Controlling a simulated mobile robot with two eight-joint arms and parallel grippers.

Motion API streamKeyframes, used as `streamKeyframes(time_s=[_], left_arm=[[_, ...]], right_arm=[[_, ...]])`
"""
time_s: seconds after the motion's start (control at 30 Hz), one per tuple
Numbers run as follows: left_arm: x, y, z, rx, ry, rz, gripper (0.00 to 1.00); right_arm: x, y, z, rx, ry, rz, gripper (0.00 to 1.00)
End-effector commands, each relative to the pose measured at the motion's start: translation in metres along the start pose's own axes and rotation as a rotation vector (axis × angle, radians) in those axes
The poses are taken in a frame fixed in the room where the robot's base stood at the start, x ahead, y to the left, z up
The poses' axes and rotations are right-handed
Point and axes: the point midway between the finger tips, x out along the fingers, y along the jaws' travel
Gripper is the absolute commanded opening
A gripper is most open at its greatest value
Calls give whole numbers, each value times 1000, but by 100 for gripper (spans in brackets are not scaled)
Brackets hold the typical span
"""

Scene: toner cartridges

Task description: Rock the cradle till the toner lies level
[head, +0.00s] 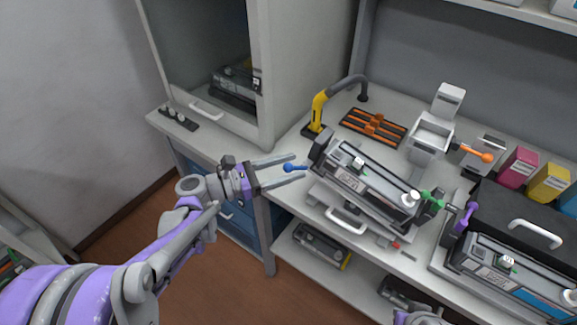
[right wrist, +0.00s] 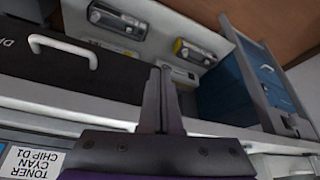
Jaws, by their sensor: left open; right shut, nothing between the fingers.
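The toner cartridge (head: 375,192), grey and black with a white label, lies in the cradle (head: 335,200) on the bench. Cartridge and cradle are tilted, the left end higher than the right. A blue knob (head: 290,168) sticks out at the cradle's left end and a green knob (head: 432,201) at its right end. My left gripper (head: 302,168) is open, its fingers above and below the blue knob in the picture; contact cannot be told. My right gripper (right wrist: 160,72) is shut and empty in the right wrist view, away from the cradle.
A yellow-and-grey curved arm (head: 319,108) and an orange rack (head: 374,127) stand behind the cradle. A black lid with a white handle (head: 535,234) and another cartridge (head: 510,275) are at right. Spare cartridges (head: 322,246) lie on the lower shelf. A tall cabinet (head: 262,75) stands at left.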

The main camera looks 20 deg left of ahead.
Motion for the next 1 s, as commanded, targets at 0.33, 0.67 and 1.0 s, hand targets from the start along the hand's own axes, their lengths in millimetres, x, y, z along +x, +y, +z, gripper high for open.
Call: streamKeyframes(time_s=[0.33,0.67,1.0], left_arm=[[0,0,0,0,0,0,31],[0,0,0,0,0,0,0],[0,0,0,0,0,0,0]], right_arm=[[0,0,0,0,0,0,0],[0,0,0,0,0,0,0],[0,0,0,0,0,0,0]])
